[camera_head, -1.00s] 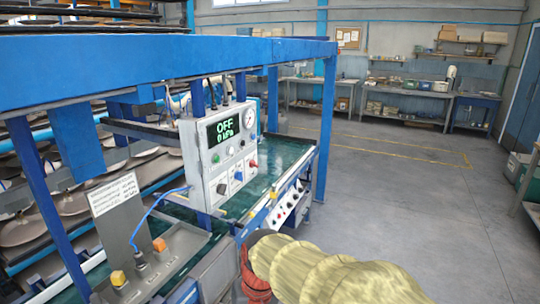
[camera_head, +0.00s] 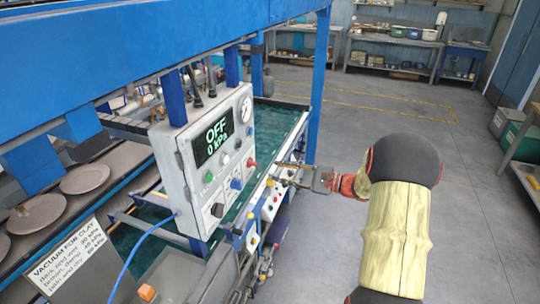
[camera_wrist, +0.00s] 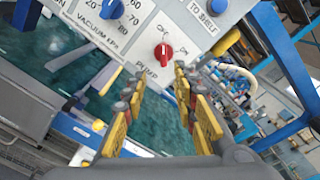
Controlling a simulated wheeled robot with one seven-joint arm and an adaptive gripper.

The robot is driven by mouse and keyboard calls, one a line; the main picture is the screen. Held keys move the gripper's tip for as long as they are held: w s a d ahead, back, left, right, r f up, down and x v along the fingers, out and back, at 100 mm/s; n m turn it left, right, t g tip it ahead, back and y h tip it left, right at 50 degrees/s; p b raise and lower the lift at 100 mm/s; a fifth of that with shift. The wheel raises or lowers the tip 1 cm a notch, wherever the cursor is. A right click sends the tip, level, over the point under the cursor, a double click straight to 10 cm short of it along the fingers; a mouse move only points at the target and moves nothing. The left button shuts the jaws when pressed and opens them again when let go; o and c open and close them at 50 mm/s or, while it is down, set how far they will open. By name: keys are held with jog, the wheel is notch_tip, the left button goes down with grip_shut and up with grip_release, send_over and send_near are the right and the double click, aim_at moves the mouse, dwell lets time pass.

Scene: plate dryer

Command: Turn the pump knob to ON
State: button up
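The red pump knob (camera_wrist: 164,51) sits on the white control panel (camera_wrist: 190,30) above the word PUMP, with OFF and ON printed beside it. A pale pointer line shows on the knob; I cannot tell exactly which word it faces. It also shows in the head view (camera_head: 252,164), low on the panel's right side. The panel display (camera_head: 217,136) reads OFF and 0 kPa. In the head view, my gripper (camera_head: 283,173) reaches toward the panel from the right.
A blue vacuum knob (camera_wrist: 112,8) and a blue button (camera_wrist: 217,6) marked TO SHELF flank the pump knob. A lower control box (camera_head: 272,203) with more buttons lies below my gripper. The blue frame post (camera_head: 320,90) stands behind. Open floor (camera_head: 460,200) lies to the right.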

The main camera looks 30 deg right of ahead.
aim_at(256, 164)
jog(key=x, duration=0.2)
jog(key=r+x, duration=0.1)
jog(key=x, duration=0.5)
jog(key=shift+s+a+r+b, duration=0.2)
jog(key=shift+r+b, duration=0.05)
jog(key=shift+b, duration=0.1)
jog(key=shift+c, duration=0.9)
grip_shut()
